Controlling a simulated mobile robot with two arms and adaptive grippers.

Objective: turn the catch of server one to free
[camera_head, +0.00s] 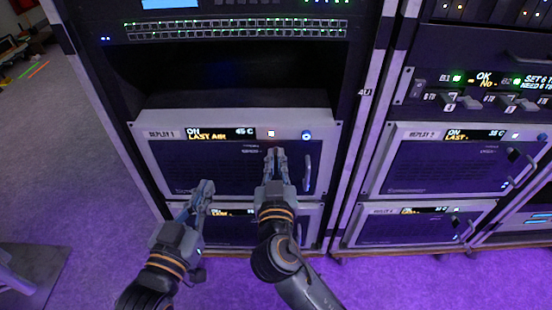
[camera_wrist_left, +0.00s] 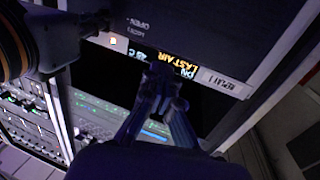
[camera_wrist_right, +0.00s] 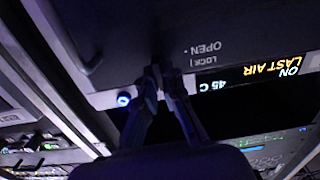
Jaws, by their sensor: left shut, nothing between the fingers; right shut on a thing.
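The server labelled with a 1 (camera_head: 225,170) is a pale-framed unit with a dark front panel in the left rack. Its lit display (camera_head: 222,133) reads ON, LAST AIR, 45 C. My right gripper (camera_head: 275,153) is at the upper right of its front, fingertips shut on the small catch by the LOCK and OPEN marks (camera_wrist_right: 205,53). The fingers hide the catch, so its angle cannot be told. My left gripper (camera_head: 206,187) is shut and empty, in front of the server's lower left; its fingertips also show in the left wrist view (camera_wrist_left: 160,72).
A vertical handle (camera_head: 307,172) stands out right of my right gripper, below a blue-ringed button (camera_head: 306,135). Another server (camera_head: 235,225) sits directly below. An empty dark bay (camera_head: 230,75) is above. The right rack holds a similar server (camera_head: 450,165). Purple-lit floor is clear in front.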

